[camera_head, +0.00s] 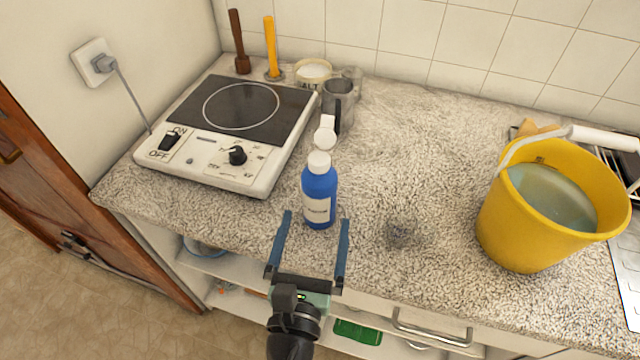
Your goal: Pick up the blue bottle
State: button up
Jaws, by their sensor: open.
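The blue bottle (319,192) stands upright on the speckled countertop near its front edge. It has a white cap and a white label on its front. My gripper (315,218) reaches up from the bottom of the view with its two blue fingers spread wide. The fingertips lie on the left and right of the bottle's lower part in the picture. The gripper is open and empty. Whether the fingers are level with the bottle or still in front of it, I cannot tell.
A hot plate (283,151) sits to the left. Behind the bottle are a white-topped item (325,131) and a grey mug (339,100). A yellow bucket (508,228) holding liquid stands at the right. The countertop (420,170) between bottle and bucket is clear. Open shelves lie below.

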aim_at(320, 189)
jog(key=w, duration=0.5)
jog(key=w+d, duration=0.1)
jog(key=w, duration=0.2)
jog(key=shift+w+f, duration=0.1)
jog(key=shift+w, duration=0.05)
grip_shut()
dwell(0.4)
